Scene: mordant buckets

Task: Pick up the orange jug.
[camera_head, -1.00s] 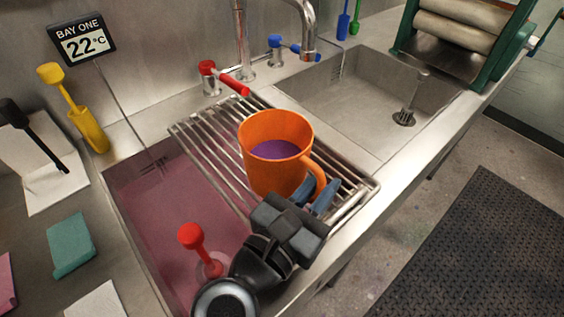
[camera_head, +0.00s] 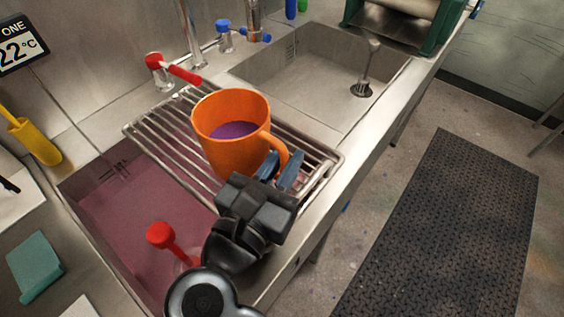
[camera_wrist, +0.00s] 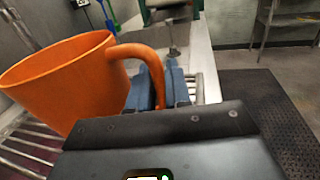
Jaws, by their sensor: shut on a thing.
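The orange jug (camera_head: 228,150) is upright over the wire rack (camera_head: 160,142) that bridges the sink, with purple liquid (camera_head: 233,130) inside. Its handle points right, toward my gripper (camera_head: 280,168). The gripper's blue fingers are shut on the handle, one on each side. In the wrist view the jug (camera_wrist: 65,80) fills the left, and its handle passes down between the fingers of my gripper (camera_wrist: 159,85). The jug's base looks to be at the rack bars; I cannot tell whether there is a small gap.
A basin of pinkish liquid (camera_head: 130,220) lies left of the rack, with a red-knobbed plunger (camera_head: 162,236) near my arm. A red-handled tap (camera_head: 170,68) stands behind the rack. An empty basin (camera_head: 310,85) is at back right. A dark mat (camera_head: 450,220) covers the floor at right.

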